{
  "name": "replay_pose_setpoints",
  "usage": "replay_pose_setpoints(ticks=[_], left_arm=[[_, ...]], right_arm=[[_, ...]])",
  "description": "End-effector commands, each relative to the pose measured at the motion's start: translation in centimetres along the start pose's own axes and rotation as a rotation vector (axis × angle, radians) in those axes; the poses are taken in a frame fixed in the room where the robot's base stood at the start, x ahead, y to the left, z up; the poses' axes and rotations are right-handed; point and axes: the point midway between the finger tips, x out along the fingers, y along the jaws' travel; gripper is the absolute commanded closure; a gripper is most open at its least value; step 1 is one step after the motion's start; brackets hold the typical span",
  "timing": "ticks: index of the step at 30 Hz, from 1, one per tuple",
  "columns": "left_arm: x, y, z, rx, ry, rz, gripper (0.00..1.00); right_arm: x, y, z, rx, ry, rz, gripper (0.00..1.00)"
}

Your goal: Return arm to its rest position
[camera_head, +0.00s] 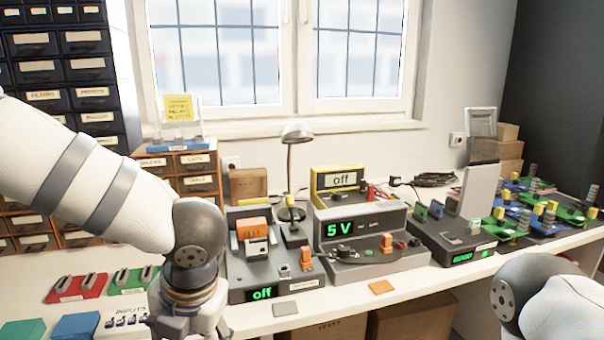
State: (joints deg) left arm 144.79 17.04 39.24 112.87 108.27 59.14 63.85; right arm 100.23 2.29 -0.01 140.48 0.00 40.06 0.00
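My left arm comes in from the left and bends downward at a grey joint in front of the bench. Its lower end runs off the bottom edge, and its gripper fingers do not show. My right arm shows only as a white and grey rounded link in the bottom right corner. Its gripper is out of view. I cannot see whether either gripper holds anything.
A white bench (340,311) carries a device reading "off" (262,293), a "5 V" supply (340,230), a yellow meter (340,181), a lamp (297,134), red (77,287) and green (133,279) trays, and colored blocks at right. Drawer cabinets stand left; cartons (412,318) sit below.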

Motion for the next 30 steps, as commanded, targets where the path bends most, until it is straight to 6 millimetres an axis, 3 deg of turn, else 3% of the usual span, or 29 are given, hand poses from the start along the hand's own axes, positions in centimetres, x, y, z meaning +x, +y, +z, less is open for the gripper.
replay_pose_setpoints(ticks=[1,5,8,9,12,15,18,20,30], left_arm=[[3.7,0.7,-1.3,0.187,0.009,0.061,0.34],[12.4,1.6,-5.5,0.871,0.006,0.163,0.34],[18.0,0.1,-11.7,1.52,0.001,0.118,0.34],[19.7,-0.9,-15.2,1.79,-0.017,0.057,0.34],[21.4,-3.2,-23.5,2.329,-0.114,-0.141,0.34],[21.1,-4.5,-30.0,2.665,-0.247,-0.332,0.34],[20.2,-5.1,-33.8,2.838,-0.359,-0.46,0.34],[19.9,-5.3,-34.9,2.884,-0.398,-0.498,0.34],[19.8,-5.4,-35.1,2.903,-0.418,-0.508,0.34]], right_arm=[[0.1,0.0,-0.1,0.0,0.001,0.0,0.6],[0.1,0.0,-0.2,0.0,0.003,0.0,0.6],[0.1,0.0,-0.1,0.0,0.001,0.0,0.6],[0.1,0.0,-0.1,0.0,0.001,0.0,0.6],[0.1,0.0,-0.1,0.0,0.001,0.0,0.6],[0.1,0.0,-0.1,0.0,0.002,0.0,0.6],[0.1,0.0,-0.1,0.0,0.002,0.0,0.6],[0.1,0.0,-0.1,0.0,0.002,0.0,0.6],[0.1,0.0,-0.1,0.0,0.002,0.0,0.6]])
